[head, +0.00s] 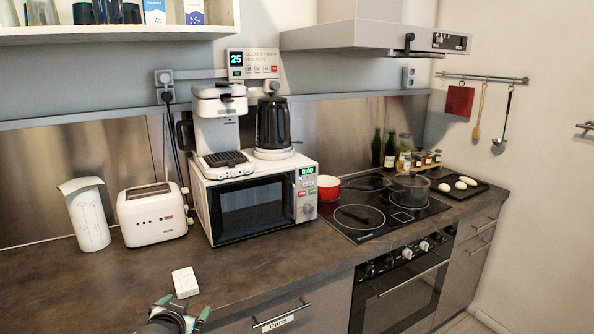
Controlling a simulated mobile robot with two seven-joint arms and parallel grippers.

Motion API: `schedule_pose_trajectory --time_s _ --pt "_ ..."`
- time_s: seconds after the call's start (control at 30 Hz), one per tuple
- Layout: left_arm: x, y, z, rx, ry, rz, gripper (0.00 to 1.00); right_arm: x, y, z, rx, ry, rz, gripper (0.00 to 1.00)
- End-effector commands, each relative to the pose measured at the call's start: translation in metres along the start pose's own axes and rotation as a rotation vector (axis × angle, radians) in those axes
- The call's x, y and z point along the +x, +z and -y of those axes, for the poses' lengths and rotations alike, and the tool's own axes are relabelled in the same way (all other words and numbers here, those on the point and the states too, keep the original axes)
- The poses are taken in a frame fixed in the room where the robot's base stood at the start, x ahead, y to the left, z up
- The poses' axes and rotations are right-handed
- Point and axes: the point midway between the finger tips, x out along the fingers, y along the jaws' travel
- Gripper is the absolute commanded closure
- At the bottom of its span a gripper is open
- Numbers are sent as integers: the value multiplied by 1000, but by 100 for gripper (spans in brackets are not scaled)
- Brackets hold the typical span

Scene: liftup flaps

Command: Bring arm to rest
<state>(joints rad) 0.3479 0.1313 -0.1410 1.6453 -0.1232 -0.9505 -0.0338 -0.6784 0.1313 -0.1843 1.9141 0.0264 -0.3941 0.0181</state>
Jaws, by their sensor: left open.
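My left gripper (182,309) shows at the bottom edge of the head view, left of centre. Its two green-tipped fingers are apart, with nothing visible between them. It is in front of a small white box-like item (185,282) on the dark countertop (110,286); I cannot tell whether they touch. Most of the left arm is out of the picture. My right gripper is not in view.
A drawer handle (282,316) juts out right of the gripper. A white toaster (150,213), a microwave (255,206) and a black cooktop (385,212) stand farther back. An open-fronted wall cabinet (120,33) hangs above. The front-left counter is mostly clear.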

Motion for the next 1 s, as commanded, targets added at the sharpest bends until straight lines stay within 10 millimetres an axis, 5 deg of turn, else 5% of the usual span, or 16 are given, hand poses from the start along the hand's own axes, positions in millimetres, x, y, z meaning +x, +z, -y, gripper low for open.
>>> schedule_pose_trajectory --time_s 0.03,0.2,0.5,0.73,1.0 --pt "-3 35 -18 -1 32 21 0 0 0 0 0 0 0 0" --pt "-29 128 -68 -27 130 60 0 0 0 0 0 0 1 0" --pt "-119 263 -137 -124 276 134 0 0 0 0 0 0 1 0" --pt "-177 311 -160 -192 328 172 0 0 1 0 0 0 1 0" --pt "-189 319 -164 -207 337 178 0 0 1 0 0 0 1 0"
